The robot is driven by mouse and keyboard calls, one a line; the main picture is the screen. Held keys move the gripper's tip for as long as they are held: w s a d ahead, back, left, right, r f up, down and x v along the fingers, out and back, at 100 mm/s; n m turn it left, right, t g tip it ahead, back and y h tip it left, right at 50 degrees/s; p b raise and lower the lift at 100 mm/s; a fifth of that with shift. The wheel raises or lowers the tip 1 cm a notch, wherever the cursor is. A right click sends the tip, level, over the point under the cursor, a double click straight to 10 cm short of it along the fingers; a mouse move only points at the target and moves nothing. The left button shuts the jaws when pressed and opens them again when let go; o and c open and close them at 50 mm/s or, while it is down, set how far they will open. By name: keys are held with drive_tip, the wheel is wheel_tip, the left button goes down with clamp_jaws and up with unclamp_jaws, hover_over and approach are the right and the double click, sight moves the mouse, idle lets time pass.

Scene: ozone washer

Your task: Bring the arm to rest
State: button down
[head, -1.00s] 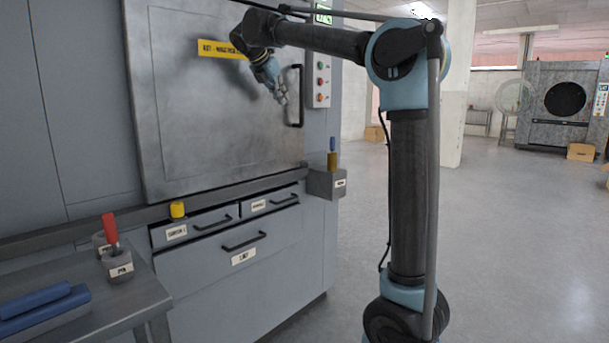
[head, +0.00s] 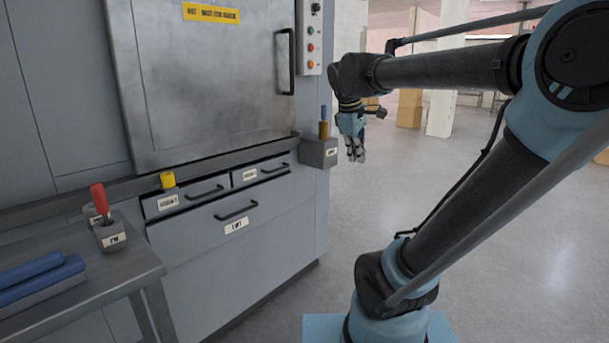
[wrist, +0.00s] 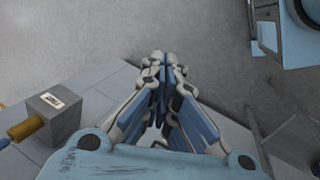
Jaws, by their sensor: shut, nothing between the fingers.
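My gripper (head: 357,157) hangs at the end of my arm in the head view, pointing down, to the right of the washer front and beside the small grey holder box. Its fingers are shut and empty, clear of any object. In the wrist view my gripper (wrist: 160,58) shows with its fingertips together above the grey floor. My arm reaches up from its base at the lower right of the head view and bends back left toward the gripper.
The washer door (head: 205,85) with its black handle is closed. A grey holder box (head: 318,152) with a blue-and-yellow tool juts from the washer corner. Drawers (head: 230,222) lie below. Open floor lies right.

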drive_tip(key=s+d+f+m+y, duration=0.1)
drive_tip(key=s+f+m, duration=0.4)
drive_tip(key=s+f, duration=0.3)
drive_tip(key=s+d+f+m+g+y, duration=0.1)
drive_tip(key=s+f+m, duration=0.5)
drive_tip(key=f, duration=0.8)
drive_tip(key=s+d, duration=0.1)
drive_tip(key=s, duration=0.2)
drive_tip(key=shift+d+f+y, duration=0.15)
drive_tip(key=shift+f+y, duration=0.1)
drive_tip(key=shift+y, duration=0.05)
drive_tip(key=shift+d, duration=0.15)
